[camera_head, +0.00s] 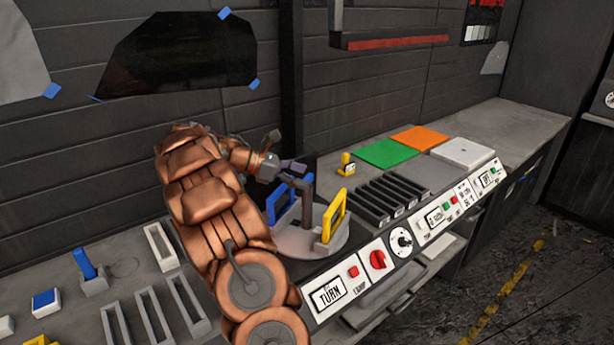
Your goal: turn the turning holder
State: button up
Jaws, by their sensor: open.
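The turning holder (291,238) is a grey round plate on the bench. A blue frame (279,204) stands upright on its left side and a yellow frame (334,215) on its right. A dark upright post with a bar on top (307,203) rises between them. My copper-coloured arm comes in from the lower front and covers the holder's left edge. My gripper (290,167) is at the post's top, just above and behind the blue frame. Its fingers are small and dark here, open, with nothing seen held. I cannot tell whether they touch the post.
A control panel (352,283) with a TURN label runs along the bench front. Dark slots (386,203) and green (388,153), orange (419,138) and white (462,153) plates lie to the right. Grey open frames (161,247) and a blue-handled tool (88,266) lie left.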

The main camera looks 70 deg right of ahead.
jog(key=shift+x, duration=0.9)
grip_shut()
